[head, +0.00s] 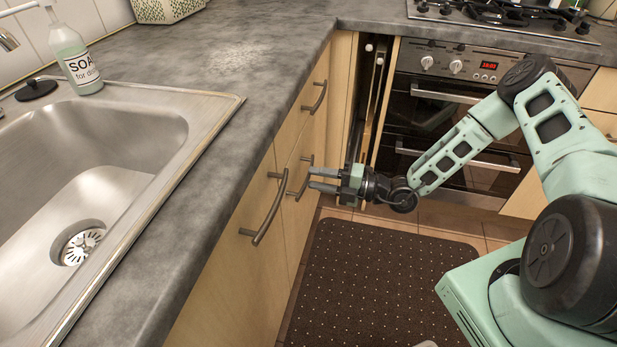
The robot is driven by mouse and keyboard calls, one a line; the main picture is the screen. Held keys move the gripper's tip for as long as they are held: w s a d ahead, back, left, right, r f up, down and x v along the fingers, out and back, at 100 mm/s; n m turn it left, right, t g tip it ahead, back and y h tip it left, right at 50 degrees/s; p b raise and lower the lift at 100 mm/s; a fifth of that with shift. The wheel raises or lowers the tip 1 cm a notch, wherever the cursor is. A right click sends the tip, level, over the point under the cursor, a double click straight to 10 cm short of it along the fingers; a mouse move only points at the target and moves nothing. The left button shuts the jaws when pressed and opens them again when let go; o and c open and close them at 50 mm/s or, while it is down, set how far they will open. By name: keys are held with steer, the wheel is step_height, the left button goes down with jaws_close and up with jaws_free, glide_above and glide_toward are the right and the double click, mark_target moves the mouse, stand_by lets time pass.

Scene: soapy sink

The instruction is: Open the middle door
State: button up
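A wooden cabinet door (302,222) with a curved metal bar handle (301,180) lies in the middle of the counter front, and it looks closed. To its left is a nearer door (232,285) with a similar handle (266,212), also closed. My gripper (313,179) points left at the middle handle, with its fingertips just right of the bar. Its two fingers are apart with a gap between them, and nothing shows held. I cannot tell whether the fingertips touch the handle.
A drawer (301,112) with its own handle (317,97) is above the middle door. A narrow open gap (366,95) stands beside the oven (455,110). A dark dotted mat (375,275) covers the clear floor. The sink (95,190) and a soap bottle (76,58) are on the left.

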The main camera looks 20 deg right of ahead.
mark_target(308, 177)
steer(key=shift+x, duration=1.55)
steer(key=shift+c, duration=0.3)
